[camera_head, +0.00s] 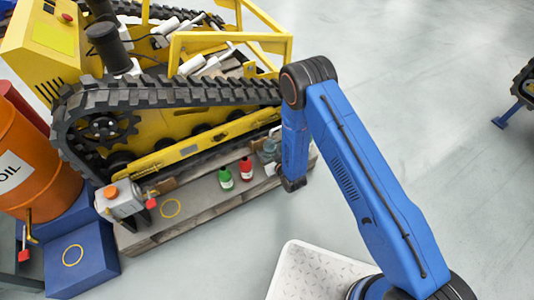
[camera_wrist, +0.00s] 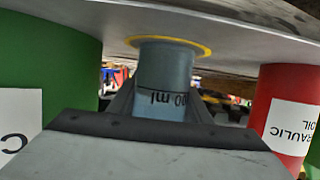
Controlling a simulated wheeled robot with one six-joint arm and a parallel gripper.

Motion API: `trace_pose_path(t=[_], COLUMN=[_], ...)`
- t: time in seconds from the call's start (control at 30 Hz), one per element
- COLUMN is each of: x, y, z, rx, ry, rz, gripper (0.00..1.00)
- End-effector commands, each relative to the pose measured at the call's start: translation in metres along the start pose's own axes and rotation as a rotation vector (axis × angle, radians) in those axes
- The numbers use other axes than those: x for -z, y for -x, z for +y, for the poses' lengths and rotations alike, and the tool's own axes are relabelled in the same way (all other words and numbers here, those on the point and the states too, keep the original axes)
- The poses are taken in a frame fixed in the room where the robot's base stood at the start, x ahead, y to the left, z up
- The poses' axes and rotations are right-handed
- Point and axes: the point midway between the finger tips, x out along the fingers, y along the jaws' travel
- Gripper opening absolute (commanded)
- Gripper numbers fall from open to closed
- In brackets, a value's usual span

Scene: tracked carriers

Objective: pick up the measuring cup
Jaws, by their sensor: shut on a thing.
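The measuring cup (camera_wrist: 164,72) is a grey-blue translucent cylinder with dark ml markings, in the middle of the wrist view. My gripper (camera_wrist: 163,103) is shut on it, with a dark finger on each side. The cup's far end meets a yellow ring (camera_wrist: 205,47) on a grey surface; I cannot tell whether it touches there. The near part of the cup is hidden behind my gripper.
A green bottle (camera_wrist: 45,75) and a red hydraulic oil bottle (camera_wrist: 290,105) flank the cup closely. In the head view, a yellow tracked machine (camera_head: 190,125) stands behind the pallet (camera_head: 160,235). An orange drum (camera_head: 35,165) is at left. Open floor lies right.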

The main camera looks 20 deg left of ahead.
Motion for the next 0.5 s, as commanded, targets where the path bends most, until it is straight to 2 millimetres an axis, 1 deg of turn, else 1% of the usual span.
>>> trace_pose_path(t=[0.27,0.5], x=[0.011,0.029], y=[0.003,0.010], z=[0.000,0.000], rx=[0.000,0.000], ry=[0.000,0.000], rz=[0.002,0.003], gripper=[0.14,0.14])
